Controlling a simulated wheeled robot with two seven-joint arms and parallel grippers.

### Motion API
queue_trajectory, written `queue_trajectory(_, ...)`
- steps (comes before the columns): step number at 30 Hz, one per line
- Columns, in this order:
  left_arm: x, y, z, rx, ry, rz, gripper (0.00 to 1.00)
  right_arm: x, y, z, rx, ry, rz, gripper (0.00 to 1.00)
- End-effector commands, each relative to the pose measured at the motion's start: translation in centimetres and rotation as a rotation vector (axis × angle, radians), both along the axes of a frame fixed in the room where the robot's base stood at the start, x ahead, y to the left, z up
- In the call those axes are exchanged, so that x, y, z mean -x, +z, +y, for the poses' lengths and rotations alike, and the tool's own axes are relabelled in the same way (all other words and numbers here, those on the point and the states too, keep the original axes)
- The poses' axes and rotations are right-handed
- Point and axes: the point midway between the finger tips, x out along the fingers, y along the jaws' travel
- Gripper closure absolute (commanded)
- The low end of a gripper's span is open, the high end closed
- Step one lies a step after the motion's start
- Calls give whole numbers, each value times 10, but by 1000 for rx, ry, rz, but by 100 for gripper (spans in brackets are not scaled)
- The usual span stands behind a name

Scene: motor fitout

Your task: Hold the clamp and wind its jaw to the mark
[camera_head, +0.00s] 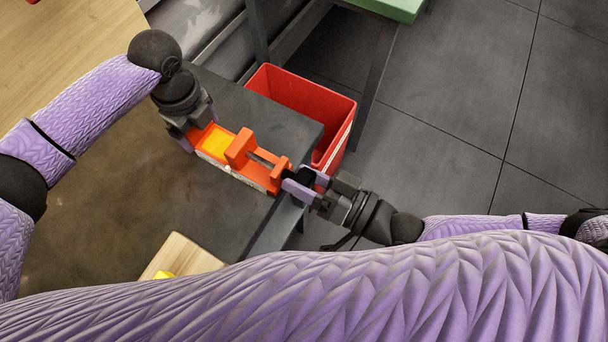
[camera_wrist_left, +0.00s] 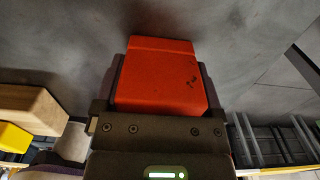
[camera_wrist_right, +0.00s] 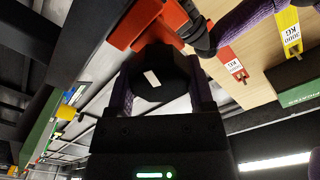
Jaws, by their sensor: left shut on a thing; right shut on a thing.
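The orange clamp (camera_head: 274,186) lies across the corner of the dark bench top, with a yellow patch (camera_head: 215,143) on its bed and a pale strip along its near side. Its upright orange jaw (camera_head: 239,149) stands near the middle, with a screw rod between it and the right end block. My left gripper (camera_head: 192,134) is shut on the clamp's left end, a red-orange block (camera_wrist_left: 160,75) in the left wrist view. My right gripper (camera_head: 303,184) is shut on the black knob (camera_wrist_right: 156,78) at the screw's end, which carries a white mark. I cannot make out the jaw's target mark.
A red bin (camera_head: 345,112) stands just beyond the bench's right edge. The dark bench top (camera_head: 215,205) is bare in front of the clamp. A wooden block (camera_head: 185,254) with something yellow sits nearer. A green-topped table (camera_head: 400,8) is at the back.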

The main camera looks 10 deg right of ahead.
Motion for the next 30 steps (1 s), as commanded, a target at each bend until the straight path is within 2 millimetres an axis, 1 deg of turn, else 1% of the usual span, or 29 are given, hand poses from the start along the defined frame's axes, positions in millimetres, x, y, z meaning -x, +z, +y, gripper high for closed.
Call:
queue_trajectory(6,0,0,1,-2,-1,1,82,-1,-1,-1,-100,-3,130,91)
queue_trajectory(15,0,0,1,-2,-1,1,82,-1,-2,-1,-196,-2,251,91)
queue_trajectory(21,0,0,1,-2,-1,1,82,-1,-2,-1,-224,-2,287,91)
queue_trajectory(30,0,0,1,-2,-1,1,82,-1,-2,-1,-233,-2,298,91)
